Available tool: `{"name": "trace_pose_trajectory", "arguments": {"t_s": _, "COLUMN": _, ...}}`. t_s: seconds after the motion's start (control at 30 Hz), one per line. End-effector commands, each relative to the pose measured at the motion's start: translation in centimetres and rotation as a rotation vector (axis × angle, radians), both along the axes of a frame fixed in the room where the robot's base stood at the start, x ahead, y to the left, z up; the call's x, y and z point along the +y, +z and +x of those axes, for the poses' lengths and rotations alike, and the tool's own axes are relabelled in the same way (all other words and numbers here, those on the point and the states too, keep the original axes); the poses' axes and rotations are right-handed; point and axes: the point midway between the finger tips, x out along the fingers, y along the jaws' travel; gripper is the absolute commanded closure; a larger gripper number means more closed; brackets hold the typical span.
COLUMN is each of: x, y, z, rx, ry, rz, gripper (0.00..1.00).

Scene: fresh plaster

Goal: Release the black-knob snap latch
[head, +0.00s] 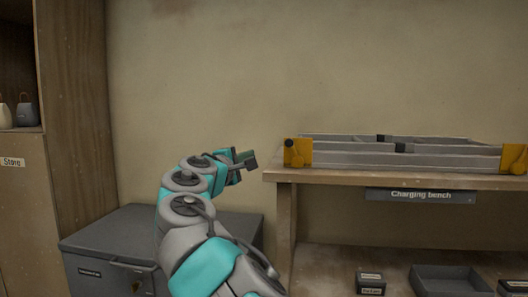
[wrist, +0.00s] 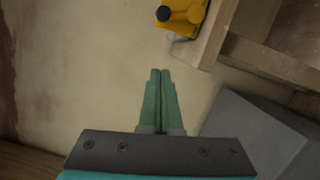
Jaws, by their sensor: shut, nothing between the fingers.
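A yellow latch (head: 298,153) with a black knob (head: 289,143) sits at the left end of a grey metal frame (head: 345,160) on the charging bench (head: 335,178). In the wrist view the yellow latch (wrist: 186,14) and its black knob (wrist: 163,13) are at the top, by the wooden bench edge. A second yellow latch (head: 515,158) is at the frame's right end. My gripper (head: 247,158) is left of the bench, apart from the black-knob latch. Its green fingers (wrist: 160,73) are shut with nothing between them, below the latch in the wrist view.
A grey chest (head: 140,240) stands low at the left, behind my arm. A wooden cabinet (head: 75,110) marked Store is at the far left. A dark tray (head: 452,280) and small boxes (head: 370,282) are on the lower shelf. The wall area above my gripper is clear.

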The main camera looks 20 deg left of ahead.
Motion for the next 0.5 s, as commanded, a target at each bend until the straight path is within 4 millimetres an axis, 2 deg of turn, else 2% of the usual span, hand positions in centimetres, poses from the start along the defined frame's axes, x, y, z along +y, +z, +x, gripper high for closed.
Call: {"name": "trace_pose_trajectory", "arguments": {"t_s": 0.5, "x": 0.0, "y": 0.1, "z": 4.6, "rx": 0.005, "ry": -0.001, "rz": 0.002, "gripper": 1.00}}
